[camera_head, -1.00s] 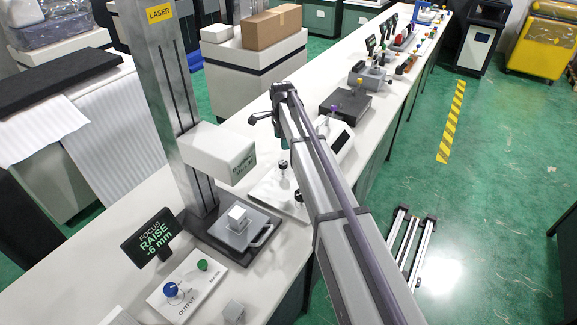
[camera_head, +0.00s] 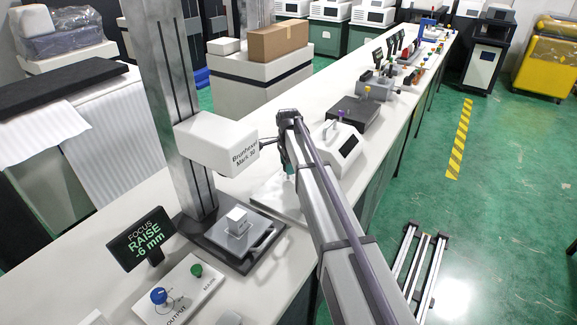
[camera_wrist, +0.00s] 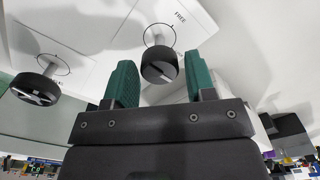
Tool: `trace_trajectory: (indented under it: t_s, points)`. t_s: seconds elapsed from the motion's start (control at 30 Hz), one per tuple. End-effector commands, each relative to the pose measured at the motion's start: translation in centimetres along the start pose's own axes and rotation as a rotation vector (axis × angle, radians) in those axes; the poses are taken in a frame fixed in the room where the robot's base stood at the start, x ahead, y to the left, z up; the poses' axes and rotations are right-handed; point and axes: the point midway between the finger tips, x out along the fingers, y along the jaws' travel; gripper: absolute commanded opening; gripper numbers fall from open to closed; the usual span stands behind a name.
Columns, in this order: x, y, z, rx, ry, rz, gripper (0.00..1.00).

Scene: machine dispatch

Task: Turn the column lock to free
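In the wrist view a black knob (camera_wrist: 160,67) with a light pointer line stands on a white panel (camera_wrist: 215,35) near the word FREE. It shows between the two green fingers of my gripper (camera_wrist: 161,75). The fingers are open, with a gap on each side of the knob, and I cannot tell how deep it sits between them. A second black knob (camera_wrist: 36,88) stands to the left; its label is partly hidden. In the head view my gripper (camera_head: 287,160) is over the white panel (camera_head: 268,194), and my arm hides the knobs.
The grey column (camera_head: 168,100) carries a white head (camera_head: 215,143) left of my gripper. A display (camera_head: 142,238) reads FOCUS RAISE -6 mm. An output panel with a blue knob (camera_head: 158,296) and a green knob (camera_head: 196,270) lies in front. A white instrument (camera_head: 345,150) stands to the right.

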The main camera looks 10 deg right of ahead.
Motion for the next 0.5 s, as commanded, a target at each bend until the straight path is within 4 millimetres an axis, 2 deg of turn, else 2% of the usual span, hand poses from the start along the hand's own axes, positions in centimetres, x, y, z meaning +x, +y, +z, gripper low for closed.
trace_trajectory:
  t_s: [0.03,0.37,0.5]
  points:
    - [0.00,0.00,0.00,0.000,0.000,0.000,0.46]
    - [0.01,0.00,0.00,0.000,0.000,0.000,0.14]
    - [0.01,0.00,0.00,-0.003,0.000,0.000,0.14]
